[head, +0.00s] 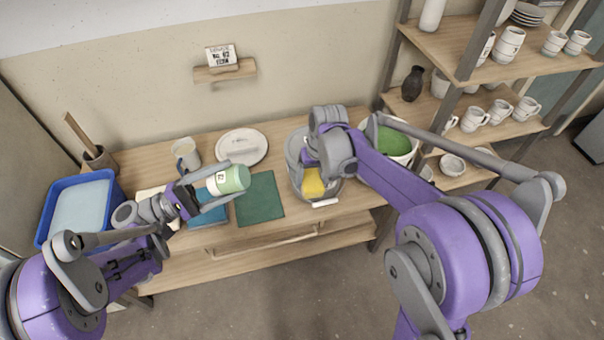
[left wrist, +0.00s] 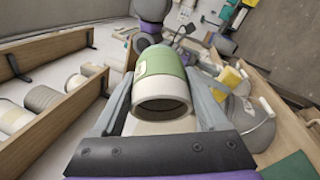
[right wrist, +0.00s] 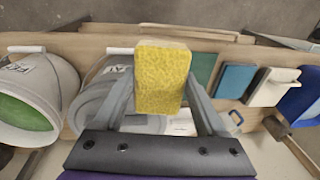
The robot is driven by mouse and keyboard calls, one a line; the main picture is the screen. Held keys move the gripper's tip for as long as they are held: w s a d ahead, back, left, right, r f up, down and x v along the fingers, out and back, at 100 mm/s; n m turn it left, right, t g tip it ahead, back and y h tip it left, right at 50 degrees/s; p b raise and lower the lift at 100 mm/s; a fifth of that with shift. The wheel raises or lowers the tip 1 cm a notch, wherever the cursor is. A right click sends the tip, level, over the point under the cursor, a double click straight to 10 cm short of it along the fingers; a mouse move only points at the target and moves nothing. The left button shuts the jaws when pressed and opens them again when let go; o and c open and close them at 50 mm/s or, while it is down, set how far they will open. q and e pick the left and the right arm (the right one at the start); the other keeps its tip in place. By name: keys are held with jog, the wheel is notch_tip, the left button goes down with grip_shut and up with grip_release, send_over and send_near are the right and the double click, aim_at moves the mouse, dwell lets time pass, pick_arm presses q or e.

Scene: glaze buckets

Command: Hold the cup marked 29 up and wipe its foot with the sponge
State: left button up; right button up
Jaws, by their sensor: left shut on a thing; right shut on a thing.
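The cup (head: 228,180) is green with a pale band and a small white label; the label's number is too small to read surely. My left gripper (head: 213,178) is shut on the cup and holds it tilted on its side above the table. In the left wrist view the cup (left wrist: 163,85) lies between the fingers with a round pale rim toward the camera. My right gripper (right wrist: 163,95) is shut on the yellow sponge (right wrist: 162,78). In the head view the sponge (head: 313,184) is over the grey bucket (head: 297,147), apart from the cup.
A dark green mat (head: 260,198) lies on the table (head: 345,205). A blue tub (head: 47,208) stands at the left, a white plate (head: 243,146) and a mug (head: 186,152) at the back. A bucket of green glaze (head: 393,143) stands right. Shelves (head: 455,48) hold several cups.

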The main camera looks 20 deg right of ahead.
jog(key=s+a+r+t+y, duration=0.2)
jog(key=s+a+r+y, duration=0.4)
jog(key=r, duration=0.3)
jog(key=t+y, duration=0.1)
jog(key=y, duration=0.5)
send_near(244, 177)
jog(key=shift+x, duration=2.45)
jog(key=shift+a+f, duration=0.3)
jog(key=shift+a, duration=0.25)
jog(key=shift+w, duration=0.1)
